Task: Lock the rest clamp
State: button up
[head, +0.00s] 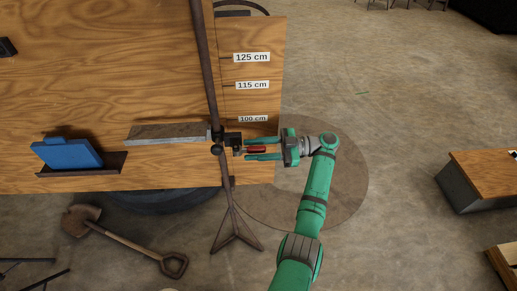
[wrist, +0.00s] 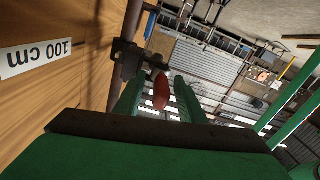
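The rest clamp (head: 232,140) is a small black block on an upright dark pole (head: 204,60), level with the "100 cm" label (head: 253,119). Its red lever (head: 256,150) sticks out to the right, and it also shows in the wrist view (wrist: 161,91). A grey-brown rest plate (head: 170,133) extends left from the pole at clamp height. My gripper (head: 248,150) is open, its green fingers on either side of the lever with gaps visible. In the wrist view, the lever stands between the fingers, and the black clamp (wrist: 127,55) is just beyond the left fingertip.
A plywood board (head: 100,85) with height labels stands behind the pole. A tripod (head: 234,235) carries the pole. A blue object (head: 67,154) sits on a dark ledge at left. A shovel (head: 130,240) lies lower left. Open floor (head: 400,110) is at right, with a wooden-topped box (head: 487,172).

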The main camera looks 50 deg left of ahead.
jog(key=v, duration=1)
jog(key=shift+w+d, duration=0.2)
jog(key=shift+d, duration=0.1)
dwell(0.4)
